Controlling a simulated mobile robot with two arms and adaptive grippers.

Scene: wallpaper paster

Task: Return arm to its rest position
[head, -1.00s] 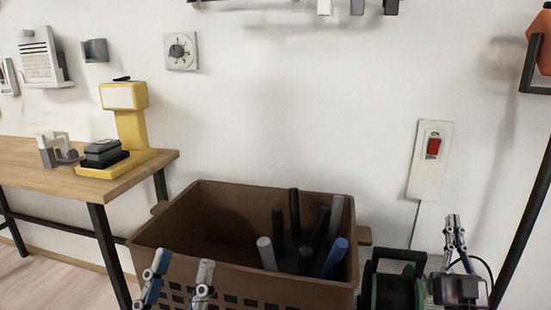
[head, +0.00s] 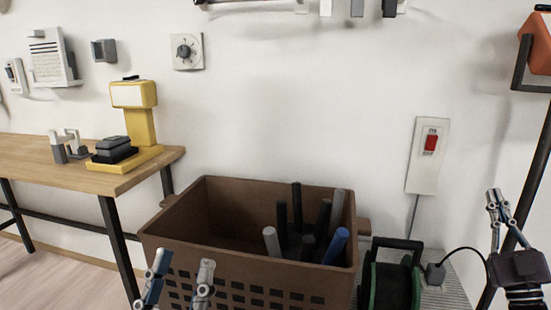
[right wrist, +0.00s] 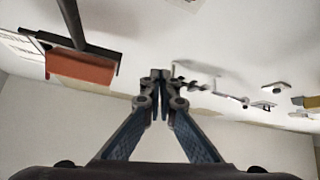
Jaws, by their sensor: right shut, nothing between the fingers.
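My right gripper (head: 496,203) is at the right side of the head view, pointing up, in front of the white wall and right of the red switch. In the right wrist view its fingers (right wrist: 160,80) meet at the tips, with nothing between them. My left gripper (head: 182,272) shows at the bottom of the head view, in front of the brown crate. Its two fingers stand apart with a clear gap, and nothing is seen between them.
The brown crate (head: 180,225) holds several dark, grey and blue rolls. A black and green reel (head: 392,285) stands right of it. A red switch (head: 430,143) is on the wall. A wooden table (head: 90,178) with a yellow device (head: 138,120) is at left. An orange object (head: 538,45) hangs at upper right.

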